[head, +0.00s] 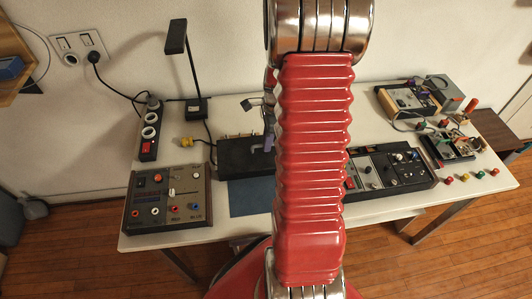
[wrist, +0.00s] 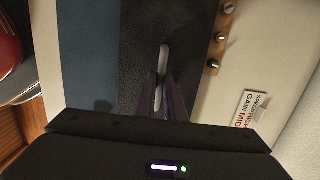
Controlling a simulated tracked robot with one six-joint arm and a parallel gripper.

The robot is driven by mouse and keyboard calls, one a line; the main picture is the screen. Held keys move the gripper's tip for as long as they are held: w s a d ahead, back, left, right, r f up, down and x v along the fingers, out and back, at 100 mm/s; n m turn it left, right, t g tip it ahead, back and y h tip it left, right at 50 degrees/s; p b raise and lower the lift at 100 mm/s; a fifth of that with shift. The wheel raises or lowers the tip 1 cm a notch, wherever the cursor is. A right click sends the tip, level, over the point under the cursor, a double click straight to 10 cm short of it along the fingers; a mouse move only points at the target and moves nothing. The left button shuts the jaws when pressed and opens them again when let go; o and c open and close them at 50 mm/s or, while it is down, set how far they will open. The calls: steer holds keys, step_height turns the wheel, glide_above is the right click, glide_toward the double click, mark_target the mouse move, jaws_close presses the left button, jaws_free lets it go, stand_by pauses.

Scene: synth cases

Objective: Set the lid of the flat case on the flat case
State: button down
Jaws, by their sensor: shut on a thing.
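My gripper (wrist: 162,88) is shut on a pale grey handle (wrist: 163,60), which stands on a black, leather-textured flat panel, the lid (wrist: 138,45). In the head view the black lid (head: 235,158) lies level, left of my arm, and my gripper (head: 268,144) shows partly at its right end. A brown strip with several brass knobs (wrist: 213,63), seemingly part of the flat case, shows along the lid's right side in the wrist view. Most of the case is hidden under the lid and behind my arm. I cannot tell whether lid and case touch.
A blue mat (head: 250,197) lies in front of the lid. A brown control box (head: 167,200) stands left, a black mixer panel (head: 390,170) right. A desk lamp (head: 196,105) and power strip (head: 150,130) stand behind. A label (wrist: 252,108) lies near the knobs.

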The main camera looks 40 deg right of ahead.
stand_by(0.4)
step_height(320, 180, up, 11)
steer(key=shift+f, duration=0.2)
stand_by(0.3)
stand_by(0.6)
